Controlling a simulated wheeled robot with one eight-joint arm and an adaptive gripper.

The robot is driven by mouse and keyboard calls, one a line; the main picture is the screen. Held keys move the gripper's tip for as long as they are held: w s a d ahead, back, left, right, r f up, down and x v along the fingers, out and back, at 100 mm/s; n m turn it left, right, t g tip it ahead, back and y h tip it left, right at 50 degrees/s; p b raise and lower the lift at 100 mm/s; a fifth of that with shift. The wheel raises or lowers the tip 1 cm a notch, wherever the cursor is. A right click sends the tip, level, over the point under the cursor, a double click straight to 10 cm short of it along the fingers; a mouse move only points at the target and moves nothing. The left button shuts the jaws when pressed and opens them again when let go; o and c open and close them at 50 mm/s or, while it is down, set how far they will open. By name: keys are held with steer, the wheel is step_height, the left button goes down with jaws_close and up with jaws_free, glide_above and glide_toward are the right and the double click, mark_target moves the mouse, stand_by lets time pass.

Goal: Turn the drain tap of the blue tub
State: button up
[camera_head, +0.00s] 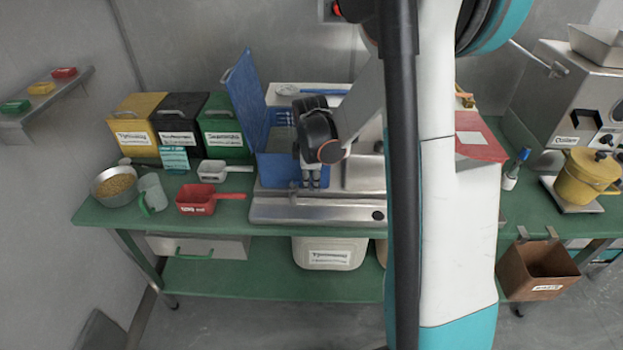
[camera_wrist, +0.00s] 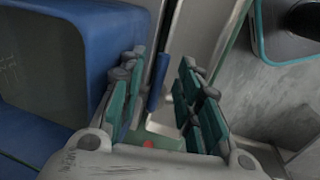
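The blue tub (camera_head: 278,168) stands on the metal sink unit in the head view, with its blue lid (camera_head: 246,105) raised at the left. In the wrist view the tub's blue wall (camera_wrist: 45,60) fills the left side. My gripper (camera_head: 311,180) points down at the tub's front right. In the wrist view my gripper (camera_wrist: 161,75) is open, its green-padded fingers apart. A narrow blue lever (camera_wrist: 157,83), which looks like the drain tap's handle, shows between the fingers. I cannot tell whether either finger touches it. The tap's body is hidden.
The metal draining tray (camera_head: 320,208) lies below my gripper on the green table (camera_head: 120,214). A red scoop (camera_head: 197,199) and a grey scoop (camera_head: 215,172) lie to the left. Yellow, black and green bins (camera_head: 225,130) stand behind them. My arm hides the middle right.

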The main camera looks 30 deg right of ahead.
steer(key=shift+c, duration=0.5)
jaws_close()
steer(key=a+m, duration=0.2)
steer(key=m, duration=0.2)
steer(key=s+a+m+g, duration=0.1)
steer(key=m, duration=0.3)
steer(key=a+m+g+h, duration=0.1)
steer(key=a+m, duration=0.1)
steer(key=m, duration=0.3)
steer(key=shift+s+a+b, duration=0.35)
steer(key=shift+s, duration=0.05)
steer(key=shift+w+a+m+g, duration=0.2)
steer(key=shift+a+m, duration=0.15)
steer(key=shift+m, duration=0.5)
steer(key=shift+w+a+m+g, duration=0.15)
steer(key=shift+a+m, duration=0.15)
steer(key=shift+m, duration=0.5)
steer(key=shift+w+a+m+g, duration=0.2)
steer(key=shift+a+m, duration=0.15)
steer(key=shift+m, duration=0.5)
